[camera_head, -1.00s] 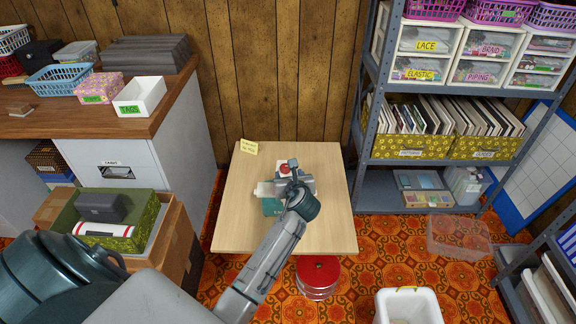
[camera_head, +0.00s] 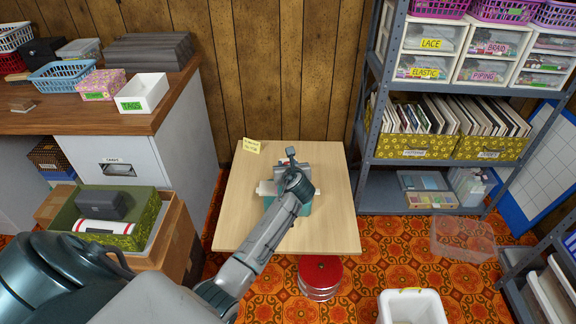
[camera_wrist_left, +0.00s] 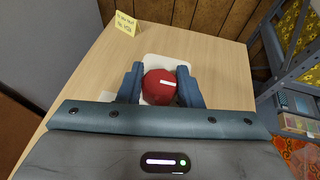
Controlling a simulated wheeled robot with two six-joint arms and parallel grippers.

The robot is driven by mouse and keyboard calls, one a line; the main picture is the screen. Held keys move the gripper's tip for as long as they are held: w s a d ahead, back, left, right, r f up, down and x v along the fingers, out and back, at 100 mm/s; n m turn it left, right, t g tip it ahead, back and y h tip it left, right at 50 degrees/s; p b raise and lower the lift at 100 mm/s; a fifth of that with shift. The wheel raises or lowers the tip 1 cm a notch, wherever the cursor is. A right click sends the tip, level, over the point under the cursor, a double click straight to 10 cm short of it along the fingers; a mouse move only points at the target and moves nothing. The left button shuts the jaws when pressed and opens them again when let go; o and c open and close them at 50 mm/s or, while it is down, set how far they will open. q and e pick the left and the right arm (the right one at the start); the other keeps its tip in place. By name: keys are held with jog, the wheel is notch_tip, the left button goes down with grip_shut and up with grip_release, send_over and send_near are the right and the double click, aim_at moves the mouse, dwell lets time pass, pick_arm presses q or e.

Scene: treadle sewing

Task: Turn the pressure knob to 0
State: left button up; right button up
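The red round knob (camera_wrist_left: 159,86) with a short white mark on top shows in the left wrist view. It sits over a white plate (camera_wrist_left: 152,60) on the wooden table. My left gripper (camera_wrist_left: 160,84) has one finger on each side of the knob. The knob about fills the gap, but I cannot tell whether the fingers press on it. My right gripper is not in view.
A metal shelf (camera_head: 370,100) rises at the right.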

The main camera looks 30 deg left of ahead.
pick_arm(q)
jog(key=shift+c, duration=1.3)
